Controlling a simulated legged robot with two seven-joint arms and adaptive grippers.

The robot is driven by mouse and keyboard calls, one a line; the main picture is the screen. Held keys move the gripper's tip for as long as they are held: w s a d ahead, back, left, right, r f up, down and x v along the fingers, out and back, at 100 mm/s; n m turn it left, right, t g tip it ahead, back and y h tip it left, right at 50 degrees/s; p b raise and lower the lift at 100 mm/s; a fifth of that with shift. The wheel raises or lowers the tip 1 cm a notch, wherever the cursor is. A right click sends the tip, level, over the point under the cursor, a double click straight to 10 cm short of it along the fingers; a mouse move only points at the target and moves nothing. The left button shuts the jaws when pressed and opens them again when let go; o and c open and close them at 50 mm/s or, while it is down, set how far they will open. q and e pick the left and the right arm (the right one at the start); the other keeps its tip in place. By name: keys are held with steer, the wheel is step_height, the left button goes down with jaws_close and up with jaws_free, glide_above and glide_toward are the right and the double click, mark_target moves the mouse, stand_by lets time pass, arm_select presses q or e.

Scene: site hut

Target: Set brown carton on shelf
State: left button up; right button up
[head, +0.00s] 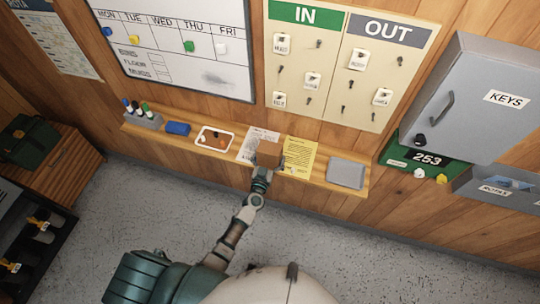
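The brown carton (269,149) is at the middle of the long wooden shelf (313,181), in front of a white sheet and a yellow sheet. I cannot tell whether it rests on the shelf or is just above it. My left gripper (265,168) is at the carton's near side, its fingers close against the carton. The fingers are small and partly hidden, so whether they grip it is unclear. My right gripper is out of view.
A grey key cabinet (470,95) juts out at right.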

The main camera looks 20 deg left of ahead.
arm_select(q)
steer(key=shift+s, duration=0.15)
steer(key=shift+c, duration=0.5)
steer(key=c, duration=0.9)
steer(key=shift+r, duration=0.2)
steer(key=shift+r+p, duration=0.3)
step_height(320, 180, up, 3)
steer(key=shift+r+p, duration=0.2)
steer(key=shift+p, duration=1)
steer(key=s+d+b, duration=0.1)
steer(key=s+d, duration=0.3)
steer(key=s, duration=1.1)
steer(key=b, duration=0.6)
glide_toward(270, 150)
steer(key=a+r, duration=0.1)
steer(key=w+a+r, duration=0.1)
steer(key=a+r, duration=0.1)
steer(key=a, duration=0.1)
steer(key=shift+w+r, duration=0.2)
steer(key=shift+w, duration=0.15)
